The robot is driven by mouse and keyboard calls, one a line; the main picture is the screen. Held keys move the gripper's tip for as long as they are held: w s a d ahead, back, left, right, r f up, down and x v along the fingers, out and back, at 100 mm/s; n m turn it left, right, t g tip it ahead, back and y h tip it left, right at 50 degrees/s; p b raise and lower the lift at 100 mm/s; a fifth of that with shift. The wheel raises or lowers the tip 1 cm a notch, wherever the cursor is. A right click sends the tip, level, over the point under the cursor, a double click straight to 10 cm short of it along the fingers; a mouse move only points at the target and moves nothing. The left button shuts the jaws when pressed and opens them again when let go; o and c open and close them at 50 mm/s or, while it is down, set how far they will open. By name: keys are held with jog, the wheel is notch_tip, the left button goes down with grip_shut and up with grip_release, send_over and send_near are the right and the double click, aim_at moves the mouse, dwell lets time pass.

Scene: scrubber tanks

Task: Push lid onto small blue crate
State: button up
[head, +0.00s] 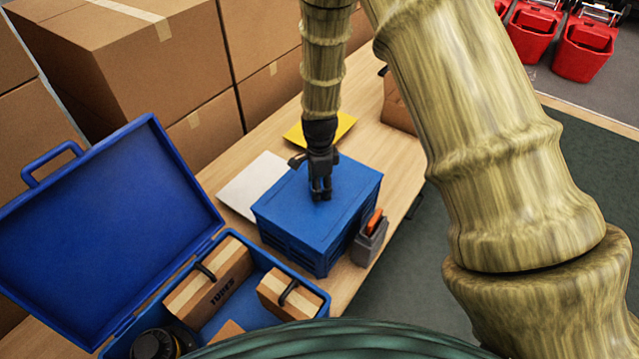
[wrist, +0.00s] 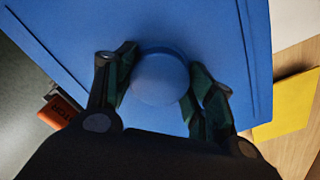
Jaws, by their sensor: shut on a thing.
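The small blue crate (head: 300,248) stands on the wooden table, with its blue lid (head: 295,205) lying over its top. Whether the lid is fully seated all round, I cannot tell. My gripper (head: 321,196) points down at the middle of the lid. In the wrist view, my gripper (wrist: 160,105) has its two dark fingers on either side of a round blue knob (wrist: 160,78) on the lid (wrist: 200,30), shut on it. In the head view the fingers hide the knob.
An open blue case (head: 215,255) with cardboard boxes stands at front left, its lid raised. A white sheet (head: 252,185) and a yellow sheet (head: 335,128) lie by the crate. A grey holder with an orange item (head: 368,240) is at its right. Large cartons (head: 130,60) stand behind.

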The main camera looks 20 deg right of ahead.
jog(key=shift+f, duration=0.4)
dwell(0.3)
jog(key=shift+c, duration=0.4)
jog(key=shift+c, duration=0.2)
jog(key=o, duration=1.3)
jog(key=shift+o, duration=0.4)
jog(key=o, duration=0.4)
